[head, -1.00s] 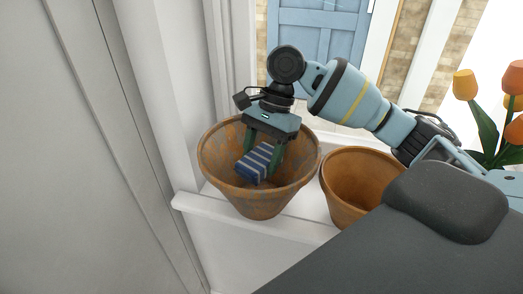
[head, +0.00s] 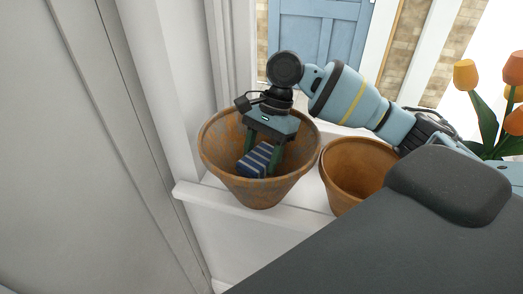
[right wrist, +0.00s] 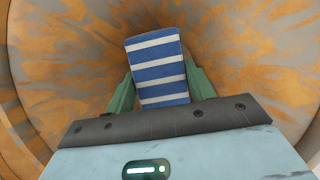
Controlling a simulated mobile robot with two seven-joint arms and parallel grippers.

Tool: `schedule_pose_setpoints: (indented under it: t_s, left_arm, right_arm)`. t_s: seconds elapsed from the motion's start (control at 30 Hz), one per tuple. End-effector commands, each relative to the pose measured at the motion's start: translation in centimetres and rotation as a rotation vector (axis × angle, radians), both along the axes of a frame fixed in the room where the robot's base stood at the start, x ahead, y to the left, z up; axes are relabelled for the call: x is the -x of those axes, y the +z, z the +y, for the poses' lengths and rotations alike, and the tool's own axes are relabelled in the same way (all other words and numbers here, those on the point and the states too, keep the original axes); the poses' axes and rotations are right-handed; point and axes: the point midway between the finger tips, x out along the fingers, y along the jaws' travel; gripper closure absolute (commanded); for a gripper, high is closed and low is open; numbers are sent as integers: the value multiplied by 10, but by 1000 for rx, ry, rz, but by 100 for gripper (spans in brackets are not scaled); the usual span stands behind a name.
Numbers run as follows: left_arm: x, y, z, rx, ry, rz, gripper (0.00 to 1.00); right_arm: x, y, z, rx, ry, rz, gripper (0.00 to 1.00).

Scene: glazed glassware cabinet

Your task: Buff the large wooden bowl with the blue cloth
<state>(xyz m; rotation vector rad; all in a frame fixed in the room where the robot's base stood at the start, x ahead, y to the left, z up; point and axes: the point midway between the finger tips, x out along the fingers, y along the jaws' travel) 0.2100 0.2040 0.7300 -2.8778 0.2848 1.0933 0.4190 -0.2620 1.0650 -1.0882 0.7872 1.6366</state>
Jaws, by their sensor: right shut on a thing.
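The large wooden bowl (head: 262,190) is deep and brown with grey-blue mottled patches. It stands on a white ledge, left of a smaller bowl, in the head view. My right gripper (head: 265,152) reaches down into it from above, shut on the blue cloth (head: 257,158), a folded pad with white stripes. In the right wrist view the cloth (right wrist: 157,68) sits between the green fingers (right wrist: 160,90), with the bowl's orange-and-grey mottled inner wall (right wrist: 240,50) around it. Whether the cloth touches the wall is hard to tell. My left gripper is out of view.
A smaller plain brown bowl (head: 350,180) stands close on the right on the same white ledge (head: 230,205). Orange tulips (head: 490,90) are at the far right. A white wall and frame (head: 130,100) stand close on the left. A blue door (head: 317,40) is behind.

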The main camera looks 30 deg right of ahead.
Motion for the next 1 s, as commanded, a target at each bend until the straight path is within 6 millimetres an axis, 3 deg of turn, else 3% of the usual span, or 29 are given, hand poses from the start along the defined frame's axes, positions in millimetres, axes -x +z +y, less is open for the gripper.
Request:
schedule_pose_setpoints:
  t_s: [1.0]
  left_arm:
    - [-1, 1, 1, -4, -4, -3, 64]
  right_arm:
    - [1, -34, 1, -1, 1, 9, 64]
